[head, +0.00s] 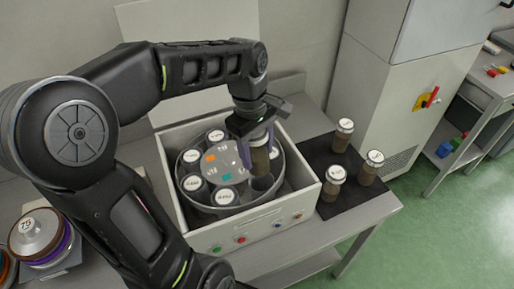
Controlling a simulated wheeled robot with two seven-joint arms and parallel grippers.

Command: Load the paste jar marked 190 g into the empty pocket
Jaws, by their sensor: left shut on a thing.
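My left gripper (258,140) is shut on a jar (260,160) with brownish contents, upright over the right side of the round drum (240,208). The gripper hides its lid, so its mark cannot be read. An empty dark pocket (262,183) shows just below the held jar; I cannot tell whether the jar's base has entered it. Several white-lidded jars, one at the front (225,196), sit around the drum. Three more jars stand on a black mat (334,208) to the right: a back one (341,138), a front one (333,185) and a right one (370,170). My right gripper is out of view.
The drum sits in a light box (208,238) with coloured buttons on its front. Stacked discs (40,238) stand at the left. A tall grey cabinet (385,90) rises behind the mat. A side bench (490,85) is at far right, with open green floor before it.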

